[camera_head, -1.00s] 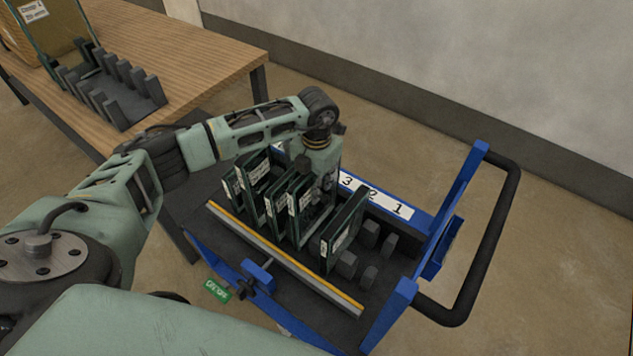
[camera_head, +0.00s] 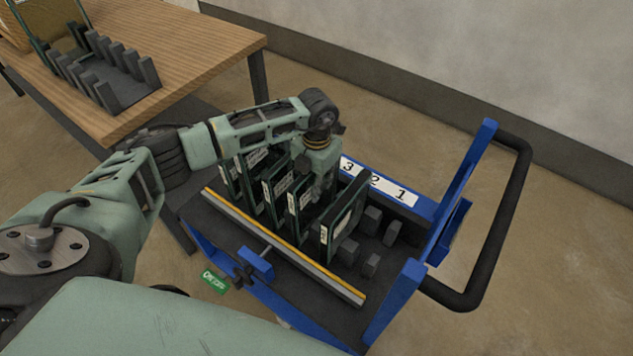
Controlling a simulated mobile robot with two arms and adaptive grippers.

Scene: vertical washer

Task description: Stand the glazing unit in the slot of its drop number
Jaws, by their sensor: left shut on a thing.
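My left gripper (camera_head: 318,190) is shut on a dark green-edged glazing unit (camera_head: 301,218) with a white label. The unit is held upright among other upright glazing units on the blue cart, between a labelled unit (camera_head: 274,205) on its left and another (camera_head: 343,228) on its right. My wrist hides the unit's far side, and its bottom edge is too hidden to tell whether it rests in a slot. A white number strip (camera_head: 388,187) along the cart's back edge shows 3, 2, 1; anything further left is hidden. My right gripper is not in view.
The blue cart (camera_head: 407,283) has a yellow-edged front rail (camera_head: 285,248) and a black push handle (camera_head: 511,200) at right. Empty grey pegs (camera_head: 371,264) stand right of the units. A wooden table (camera_head: 190,62) with a grey slotted rack (camera_head: 112,72) stands at the back left.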

